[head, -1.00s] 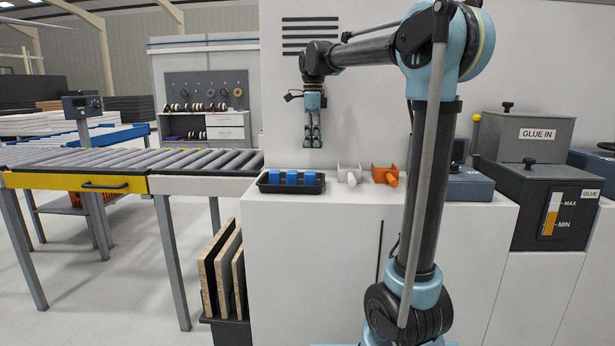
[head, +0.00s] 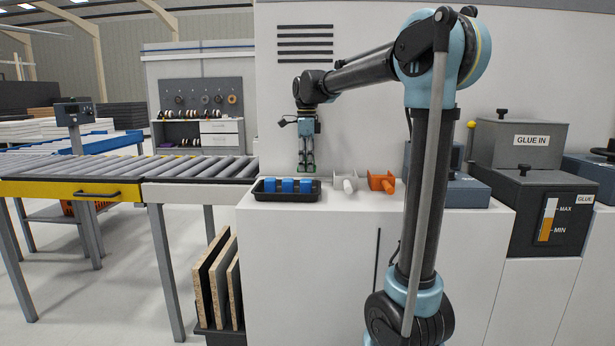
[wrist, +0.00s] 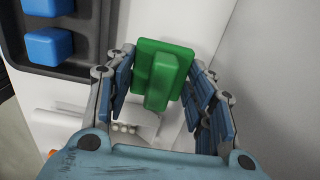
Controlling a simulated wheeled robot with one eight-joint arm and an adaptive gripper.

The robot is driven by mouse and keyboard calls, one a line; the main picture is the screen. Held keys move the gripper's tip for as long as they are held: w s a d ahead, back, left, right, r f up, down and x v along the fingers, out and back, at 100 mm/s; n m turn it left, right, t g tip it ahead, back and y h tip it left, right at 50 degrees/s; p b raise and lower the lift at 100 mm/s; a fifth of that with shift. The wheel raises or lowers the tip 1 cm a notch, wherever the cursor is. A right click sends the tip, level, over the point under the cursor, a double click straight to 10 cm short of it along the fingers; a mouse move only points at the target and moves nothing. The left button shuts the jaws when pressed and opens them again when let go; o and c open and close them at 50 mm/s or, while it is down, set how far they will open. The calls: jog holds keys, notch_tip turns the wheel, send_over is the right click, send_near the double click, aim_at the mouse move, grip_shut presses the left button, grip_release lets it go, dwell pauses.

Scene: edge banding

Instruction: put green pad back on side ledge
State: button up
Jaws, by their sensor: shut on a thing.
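My gripper (head: 306,166) points down behind the dark tray, close to the white wall panel. In the wrist view its blue-grey fingers (wrist: 160,88) are shut on the green pad (wrist: 165,62), a flat green plate with a raised block between the fingertips. In the head view only a trace of green shows at the fingertips. The white ledge (head: 260,209) is the top of the machine cabinet. I cannot tell whether the pad touches it.
A dark tray (head: 261,195) with blue pads (head: 287,185) stands in front of my gripper. A white holder (head: 346,182) and an orange holder (head: 381,181) stand to its right. The wall panel (wrist: 265,60) rises close beside the fingers. A roller conveyor (head: 190,167) lies to the left.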

jog(key=shift+f, duration=2.05)
jog(key=o, duration=1.2)
notch_tip(320, 180, up, 12)
jog(key=shift+r, duration=0.1)
